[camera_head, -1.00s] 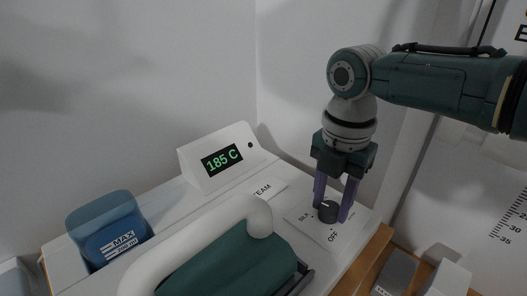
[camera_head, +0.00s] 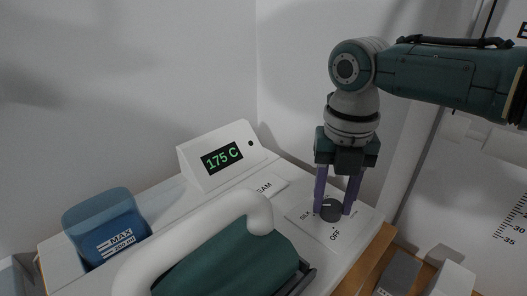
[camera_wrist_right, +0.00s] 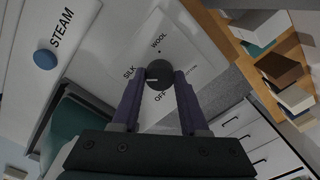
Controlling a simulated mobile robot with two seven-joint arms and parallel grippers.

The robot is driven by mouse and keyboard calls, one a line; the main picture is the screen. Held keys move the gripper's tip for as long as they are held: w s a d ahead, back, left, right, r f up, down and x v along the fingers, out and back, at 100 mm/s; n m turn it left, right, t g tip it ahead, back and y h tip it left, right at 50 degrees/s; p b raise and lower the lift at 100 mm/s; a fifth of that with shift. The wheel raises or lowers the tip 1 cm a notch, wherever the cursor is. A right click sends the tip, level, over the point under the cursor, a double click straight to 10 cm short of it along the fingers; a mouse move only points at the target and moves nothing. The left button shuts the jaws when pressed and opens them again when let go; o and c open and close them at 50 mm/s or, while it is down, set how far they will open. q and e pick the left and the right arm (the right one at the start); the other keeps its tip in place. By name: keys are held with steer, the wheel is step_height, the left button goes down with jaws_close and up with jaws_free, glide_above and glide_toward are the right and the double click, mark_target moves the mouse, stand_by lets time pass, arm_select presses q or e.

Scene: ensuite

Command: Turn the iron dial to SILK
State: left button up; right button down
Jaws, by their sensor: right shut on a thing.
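The dark round dial (camera_head: 331,211) sits on a white plate at the right end of the iron station. In the right wrist view, the dial (camera_wrist_right: 160,73) has WOOL above it, SILK at its left and OFF below. Its short pale mark is on its lower left side, roughly between SILK and OFF. My right gripper (camera_head: 335,201) points down with its purple fingers on either side of the dial, shut on it. The display (camera_head: 221,158) reads 175 C. My left gripper is not in view.
The green iron with its white handle (camera_head: 190,229) stands just left of the dial plate. A blue water tank (camera_head: 108,230) is at the left. A blue STEAM button (camera_wrist_right: 45,59) shows in the wrist view. Grey and white boxes (camera_head: 449,279) stand at lower right.

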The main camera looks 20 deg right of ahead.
mark_target(332, 206)
steer(key=shift+a, duration=0.1)
stand_by(0.3)
steer(key=shift+c, duration=2.1)
jaws_free()
step_height(332, 206, up, 10)
steer(key=p, duration=0.1)
